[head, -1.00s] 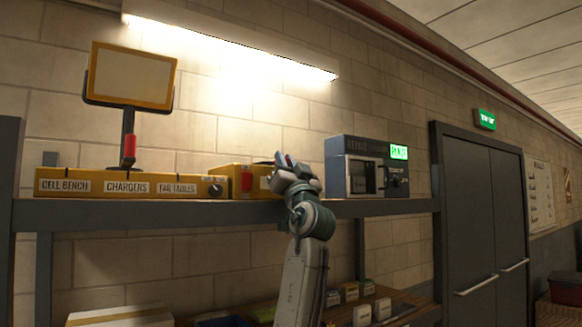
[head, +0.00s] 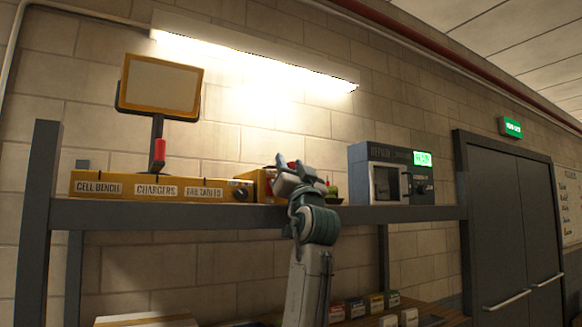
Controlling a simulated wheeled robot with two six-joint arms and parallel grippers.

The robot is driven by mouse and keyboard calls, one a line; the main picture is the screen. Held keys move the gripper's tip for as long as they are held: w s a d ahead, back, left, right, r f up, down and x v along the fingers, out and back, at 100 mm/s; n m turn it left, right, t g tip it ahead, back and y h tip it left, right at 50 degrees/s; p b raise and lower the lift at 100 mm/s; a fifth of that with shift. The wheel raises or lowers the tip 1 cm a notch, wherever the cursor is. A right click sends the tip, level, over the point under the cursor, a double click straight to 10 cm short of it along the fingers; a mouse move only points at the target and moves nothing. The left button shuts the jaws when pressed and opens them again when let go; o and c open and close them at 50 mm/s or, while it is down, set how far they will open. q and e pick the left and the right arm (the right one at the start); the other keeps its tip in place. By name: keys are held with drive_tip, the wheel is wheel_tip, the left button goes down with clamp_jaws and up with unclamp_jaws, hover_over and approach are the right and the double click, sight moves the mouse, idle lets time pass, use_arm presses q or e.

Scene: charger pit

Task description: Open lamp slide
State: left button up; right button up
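A long yellow box (head: 215,190) with labels CELL BENCH, CHARGERS and FAR TABLES and a dark knob (head: 241,191) sits on the grey shelf. Behind it stands a post with a yellow-framed panel (head: 160,87) and a red handle-like part (head: 160,150). My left gripper (head: 288,166) is raised at the shelf's front edge, in front of a smaller yellow box (head: 262,183) with red near it. The gripper hides most of that box. I cannot tell whether its fingers are open, touch anything or hold anything. No part is clearly marked as the lamp slide. My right gripper is not in view.
A grey unit (head: 388,172) with a window and lit green display stands right on the shelf (head: 400,212). A small green and red item (head: 332,193) lies just right of my gripper. Several small boxes (head: 375,304) stand below. A grey double door (head: 512,230) is at right.

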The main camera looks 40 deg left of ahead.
use_arm(q)
drive_tip(key=b+v, duration=0.5)
drive_tip(key=v, duration=0.5)
drive_tip(key=shift+s+d+f+b, duration=0.2)
drive_tip(key=shift+f+b, duration=0.1)
drive_tip(key=shift+b, duration=0.05)
